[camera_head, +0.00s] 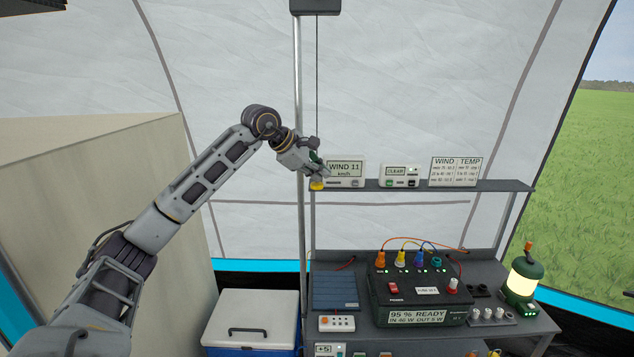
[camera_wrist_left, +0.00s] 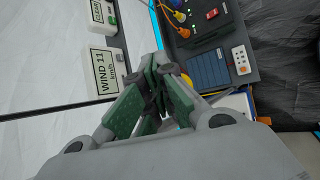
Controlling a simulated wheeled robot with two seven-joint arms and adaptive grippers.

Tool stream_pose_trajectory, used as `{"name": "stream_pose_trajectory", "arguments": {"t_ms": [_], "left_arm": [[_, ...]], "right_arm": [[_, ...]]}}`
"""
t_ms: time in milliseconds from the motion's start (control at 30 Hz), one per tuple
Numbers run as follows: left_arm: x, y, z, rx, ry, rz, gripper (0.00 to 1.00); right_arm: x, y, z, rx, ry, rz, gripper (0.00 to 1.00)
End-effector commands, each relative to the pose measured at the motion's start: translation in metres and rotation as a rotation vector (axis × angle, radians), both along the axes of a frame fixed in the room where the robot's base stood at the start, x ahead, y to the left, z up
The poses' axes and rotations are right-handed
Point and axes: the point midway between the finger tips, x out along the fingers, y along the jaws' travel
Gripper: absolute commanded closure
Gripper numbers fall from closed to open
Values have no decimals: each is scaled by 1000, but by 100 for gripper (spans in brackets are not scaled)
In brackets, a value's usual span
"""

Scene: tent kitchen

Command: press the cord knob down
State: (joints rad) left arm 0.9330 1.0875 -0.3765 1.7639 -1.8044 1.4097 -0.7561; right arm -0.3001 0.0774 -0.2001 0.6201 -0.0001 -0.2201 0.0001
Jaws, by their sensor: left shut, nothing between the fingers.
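A thin dark cord (camera_head: 317,75) hangs from a dark box (camera_head: 315,6) at the top. A small yellow knob (camera_head: 316,185) shows at its lower end, just left of the wind display. My left gripper (camera_head: 322,170) is just above the knob in the head view, overlapping the cord's lower part. I cannot tell whether it touches the knob. Its fingers (camera_wrist_left: 162,72) are shut with nothing between them in the left wrist view. My right gripper is not in view.
The wind display (camera_head: 345,174), a clear panel (camera_head: 400,176) and a chart (camera_head: 454,171) stand on the narrow shelf (camera_head: 500,186). A metal pole (camera_head: 299,120) rises left of the cord. The bench below holds a power box (camera_head: 420,297) and a lantern (camera_head: 524,278).

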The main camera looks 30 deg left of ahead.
Motion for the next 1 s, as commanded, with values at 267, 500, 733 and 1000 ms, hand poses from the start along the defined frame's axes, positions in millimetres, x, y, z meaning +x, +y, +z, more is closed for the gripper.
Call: {"name": "stream_pose_trajectory", "arguments": {"t_ms": [267,500,733,1000], "left_arm": [[0,0,0,0,1,-1,100],[0,0,-4,1,1,0,100],[0,0,-10,1,2,1,100],[0,0,-10,1,1,0,100]], "right_arm": [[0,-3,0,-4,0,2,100],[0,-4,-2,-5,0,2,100],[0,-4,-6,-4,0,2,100],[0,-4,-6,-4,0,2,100]]}}
